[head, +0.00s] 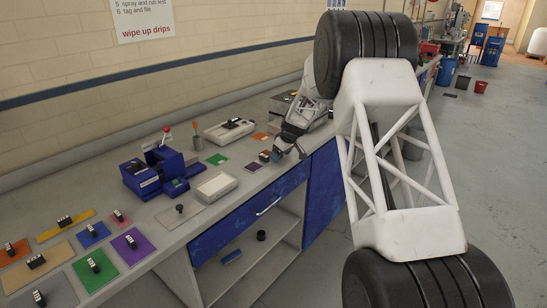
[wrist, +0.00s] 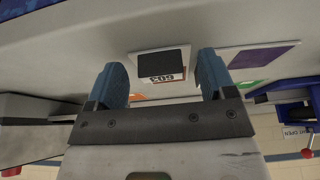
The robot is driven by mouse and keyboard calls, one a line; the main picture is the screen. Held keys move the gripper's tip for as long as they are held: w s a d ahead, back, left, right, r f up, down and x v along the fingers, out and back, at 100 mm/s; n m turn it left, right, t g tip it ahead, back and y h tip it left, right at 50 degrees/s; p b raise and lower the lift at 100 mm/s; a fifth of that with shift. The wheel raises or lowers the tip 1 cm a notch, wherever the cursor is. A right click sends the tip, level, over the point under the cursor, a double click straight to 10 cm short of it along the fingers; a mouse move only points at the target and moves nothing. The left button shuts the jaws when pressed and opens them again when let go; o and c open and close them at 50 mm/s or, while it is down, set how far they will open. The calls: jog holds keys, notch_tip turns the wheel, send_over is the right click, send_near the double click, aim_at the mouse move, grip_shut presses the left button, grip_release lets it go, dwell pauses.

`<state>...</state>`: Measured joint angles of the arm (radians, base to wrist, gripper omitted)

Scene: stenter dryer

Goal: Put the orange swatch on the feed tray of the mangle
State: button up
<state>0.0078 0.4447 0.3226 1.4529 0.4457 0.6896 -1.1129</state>
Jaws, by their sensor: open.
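An orange swatch (head: 17,252) with a dark block on it lies at the far left of the bench in the head view. A flat orange piece (head: 260,136) lies near the wall by my gripper. The blue machine with a red-knobbed lever (head: 160,165) looks like the mangle; I cannot make out its feed tray for certain. It shows in part in the wrist view (wrist: 295,112). My gripper (head: 278,155) is open, low over the bench right of the machine. In the wrist view its fingers (wrist: 170,80) stand either side of a black block with a numbered label (wrist: 164,63).
Several coloured swatches with dark blocks, including purple (head: 130,246) and green (head: 95,270), fill the bench's left end. Flat purple (head: 253,167) and green (head: 217,159) pieces lie left of my gripper. The wall runs behind.

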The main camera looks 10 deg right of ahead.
dwell(0.3)
jog(key=c, duration=1.2)
jog(key=shift+r, duration=0.15)
jog(key=shift+c, duration=0.2)
jog(key=shift+r, duration=1.35)
jog(key=shift+s+r, duration=0.2)
jog(key=shift+r, duration=0.1)
jog(key=s+r, duration=0.1)
jog(key=s, duration=1.4)
jog(key=shift+s+d+r, duration=0.2)
jog(key=shift+s+d, duration=0.1)
jog(key=shift+d, duration=0.05)
